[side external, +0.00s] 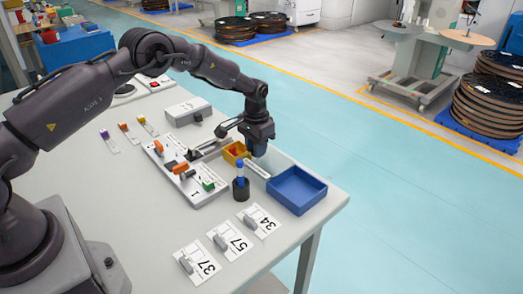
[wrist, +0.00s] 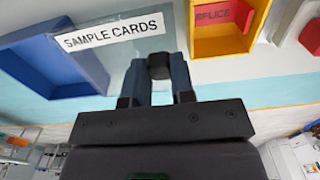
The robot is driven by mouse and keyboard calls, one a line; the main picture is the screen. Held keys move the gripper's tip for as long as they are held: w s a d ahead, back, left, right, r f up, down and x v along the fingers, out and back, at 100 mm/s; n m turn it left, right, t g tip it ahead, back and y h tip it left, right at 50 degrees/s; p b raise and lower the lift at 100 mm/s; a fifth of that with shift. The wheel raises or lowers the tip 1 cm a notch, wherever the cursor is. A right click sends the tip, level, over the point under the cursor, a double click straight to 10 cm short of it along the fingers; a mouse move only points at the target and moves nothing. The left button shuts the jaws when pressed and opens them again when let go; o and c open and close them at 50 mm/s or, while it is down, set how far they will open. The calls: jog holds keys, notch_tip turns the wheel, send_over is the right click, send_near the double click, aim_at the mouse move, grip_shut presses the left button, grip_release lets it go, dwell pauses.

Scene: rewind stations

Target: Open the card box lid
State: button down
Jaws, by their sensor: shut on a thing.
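The card box shows as a clear, faint panel with a white label reading SAMPLE CARDS (wrist: 112,31) in the wrist view. In the side view the white label strip (side external: 257,169) is seen just below my gripper; the clear walls are hard to make out. My gripper (wrist: 160,66) is shut on a small dark knob (wrist: 159,60) at the panel's edge, beside the label. In the side view my gripper (side external: 259,153) is low over the table, between the yellow bin and the blue tray. I cannot tell how far the lid is raised.
A blue tray (side external: 318,190) stands to the right. A yellow bin (side external: 230,158) with a red piece is left of my gripper. A blue marker in a black holder (side external: 241,189) stands close in front. Numbered cards (side external: 230,242) lie at the table's front.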

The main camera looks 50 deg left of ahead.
jog(key=c, duration=1)
grip_release()
jog(key=shift+o, duration=0.2)
notch_tip(320, 180, up, 13)
jog(key=shift+f, duration=0.15)
jog(key=s+d+r+t, duration=0.2)
jog(key=s+r, duration=0.4)
jog(key=s, duration=0.5)
jog(key=s+d+r+t, duration=0.1)
jog(key=s+r, duration=0.5)
jog(key=s, duration=0.6)
jog(key=s+d+r+t, duration=0.2)
jog(key=s+d+r, duration=0.2)
jog(key=s, duration=0.7)
jog(key=shift+s+r+t, duration=0.2)
jog(key=shift+r+t, duration=0.1)
jog(key=shift+r, duration=0.6)
